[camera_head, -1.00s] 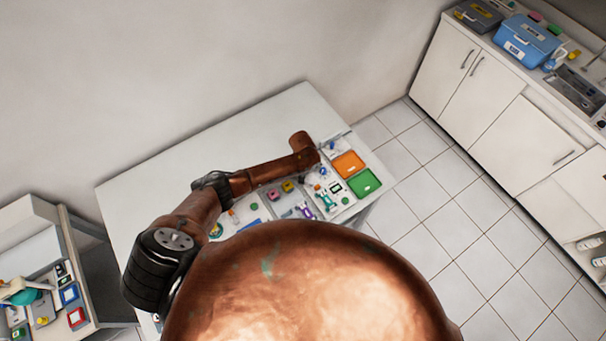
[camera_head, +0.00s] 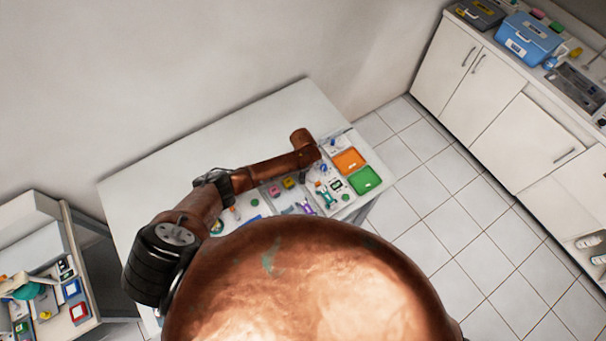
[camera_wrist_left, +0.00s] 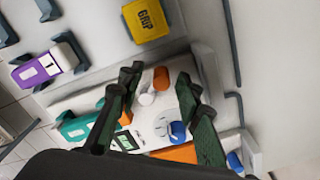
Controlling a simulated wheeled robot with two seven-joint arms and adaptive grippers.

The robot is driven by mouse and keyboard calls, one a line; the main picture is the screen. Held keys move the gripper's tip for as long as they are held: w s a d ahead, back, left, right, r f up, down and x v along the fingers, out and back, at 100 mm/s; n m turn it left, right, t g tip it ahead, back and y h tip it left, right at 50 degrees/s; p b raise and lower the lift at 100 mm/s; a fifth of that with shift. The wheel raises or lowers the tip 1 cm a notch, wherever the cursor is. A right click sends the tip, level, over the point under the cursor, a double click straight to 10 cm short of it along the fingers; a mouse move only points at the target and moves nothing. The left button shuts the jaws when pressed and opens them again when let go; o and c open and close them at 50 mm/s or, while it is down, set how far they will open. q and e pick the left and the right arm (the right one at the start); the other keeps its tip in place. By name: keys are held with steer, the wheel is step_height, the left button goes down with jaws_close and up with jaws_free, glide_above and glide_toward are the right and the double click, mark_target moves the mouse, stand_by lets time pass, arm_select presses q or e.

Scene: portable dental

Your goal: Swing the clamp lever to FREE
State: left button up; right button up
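My left gripper (camera_wrist_left: 158,105) is open in the left wrist view, with two dark green fingers spread apart. Between and beyond the fingers is a white device (camera_wrist_left: 152,118) with an orange knob (camera_wrist_left: 161,78), a white knob (camera_wrist_left: 146,98) and a blue cap (camera_wrist_left: 178,131). Nothing is visibly held, and I cannot tell whether the fingers touch anything. I cannot tell which part is the clamp lever, and no FREE mark is readable. In the head view my left arm reaches over the table (camera_head: 215,140) and hides part of this area. My right gripper is not in view.
A yellow block marked GRIP (camera_wrist_left: 149,20), a purple block (camera_wrist_left: 48,65) and a teal piece (camera_wrist_left: 78,127) lie around the device. Orange (camera_head: 349,160) and green (camera_head: 364,181) trays stand at the table's right end. The table's back is clear; a wall stands behind.

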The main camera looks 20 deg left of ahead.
arm_select(q)
step_height(320, 180, up, 12)
stand_by(0.6)
stand_by(0.5)
